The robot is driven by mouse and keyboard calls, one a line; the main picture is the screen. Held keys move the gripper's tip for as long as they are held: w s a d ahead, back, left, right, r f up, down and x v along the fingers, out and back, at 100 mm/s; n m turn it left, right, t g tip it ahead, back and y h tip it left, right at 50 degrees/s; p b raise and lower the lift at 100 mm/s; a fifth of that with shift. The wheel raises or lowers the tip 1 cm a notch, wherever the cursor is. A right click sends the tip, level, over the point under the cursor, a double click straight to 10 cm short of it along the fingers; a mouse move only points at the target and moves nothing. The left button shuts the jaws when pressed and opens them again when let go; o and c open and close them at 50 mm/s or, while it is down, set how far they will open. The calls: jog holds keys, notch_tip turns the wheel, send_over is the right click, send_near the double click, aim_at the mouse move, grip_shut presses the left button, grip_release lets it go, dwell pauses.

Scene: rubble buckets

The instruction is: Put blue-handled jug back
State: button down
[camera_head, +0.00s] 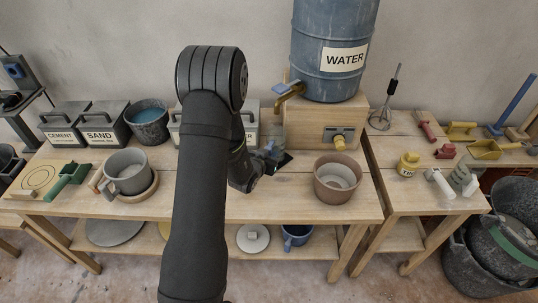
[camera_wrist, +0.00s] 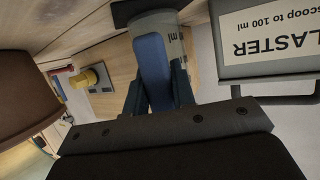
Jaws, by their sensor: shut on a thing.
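My gripper (camera_wrist: 153,90) is shut on the blue handle (camera_wrist: 152,62) of the blue-handled jug (camera_wrist: 178,40). In the head view my gripper (camera_head: 268,160) is in front of the wooden stand, above the middle of the bench. I cannot tell whether the jug touches the bench.
The plaster box (camera_wrist: 265,40) is close beside the jug. A brown pot (camera_head: 338,178) stands to the right of my gripper. A blue water barrel (camera_head: 333,50) with a brass tap (camera_head: 287,92) is above. A grey mug (camera_head: 128,172) stands at left.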

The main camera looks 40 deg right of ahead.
jog(key=shift+f, duration=0.2)
jog(key=c, duration=1.2)
grip_release()
jog(key=shift+r, duration=0.1)
jog(key=shift+r, duration=0.15)
jog(key=v, duration=1.2)
jog(key=shift+s, duration=0.1)
